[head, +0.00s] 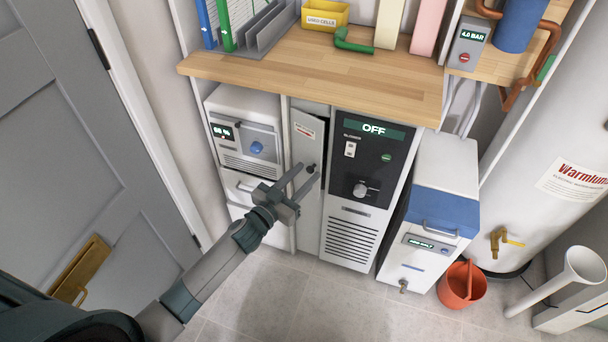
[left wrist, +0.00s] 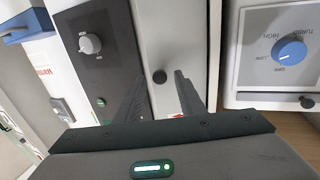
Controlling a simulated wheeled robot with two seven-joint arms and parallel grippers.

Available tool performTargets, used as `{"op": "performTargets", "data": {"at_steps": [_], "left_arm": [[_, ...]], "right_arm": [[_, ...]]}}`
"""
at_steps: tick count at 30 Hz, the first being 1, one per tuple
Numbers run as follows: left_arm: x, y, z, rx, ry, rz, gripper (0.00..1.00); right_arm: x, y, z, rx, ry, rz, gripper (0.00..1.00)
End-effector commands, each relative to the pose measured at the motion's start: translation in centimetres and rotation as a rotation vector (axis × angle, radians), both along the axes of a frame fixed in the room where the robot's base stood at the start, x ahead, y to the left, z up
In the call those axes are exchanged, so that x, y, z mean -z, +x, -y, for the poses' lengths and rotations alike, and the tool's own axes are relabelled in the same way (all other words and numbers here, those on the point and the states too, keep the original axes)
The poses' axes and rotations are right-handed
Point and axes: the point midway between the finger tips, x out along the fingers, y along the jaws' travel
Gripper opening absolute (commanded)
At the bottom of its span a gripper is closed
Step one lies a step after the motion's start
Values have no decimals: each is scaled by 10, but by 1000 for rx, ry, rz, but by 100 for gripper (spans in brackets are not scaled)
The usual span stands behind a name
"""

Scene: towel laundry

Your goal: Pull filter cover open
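The filter cover (head: 308,212) is a narrow pale grey upright panel under the wooden counter, between a white unit and a black-fronted blower. It has a small label near its top and a small dark round knob (head: 311,168). My left gripper (head: 308,174) is open in front of the cover. Its two fingers point at the knob. In the left wrist view the knob (left wrist: 160,76) shows between the fingertips (left wrist: 158,77), with clear gaps on both sides. My right gripper is not in view.
The white unit (head: 240,165) with a blue dial is left of the cover. The blower (head: 372,165), its display reading OFF, is right. The counter (head: 320,65) overhangs them. A blue-topped white box (head: 432,215) and red bucket (head: 461,285) stand further right. Floor in front is clear.

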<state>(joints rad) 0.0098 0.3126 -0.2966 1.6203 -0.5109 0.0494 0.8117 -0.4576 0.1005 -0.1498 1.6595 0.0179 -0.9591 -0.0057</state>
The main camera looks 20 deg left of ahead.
Motion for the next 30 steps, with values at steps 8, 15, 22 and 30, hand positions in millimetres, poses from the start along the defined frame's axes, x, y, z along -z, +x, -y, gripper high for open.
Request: {"op": "performTargets", "data": {"at_steps": [8,15,22,30], "left_arm": [[1,3,1,0,-1,-1,36],[0,2,1,0,0,-1,0],[0,2,1,3,0,-1,0],[-1,0,-2,48,4,1,0]], "right_arm": [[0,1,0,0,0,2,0],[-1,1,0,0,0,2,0],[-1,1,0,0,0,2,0],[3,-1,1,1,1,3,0]]}}
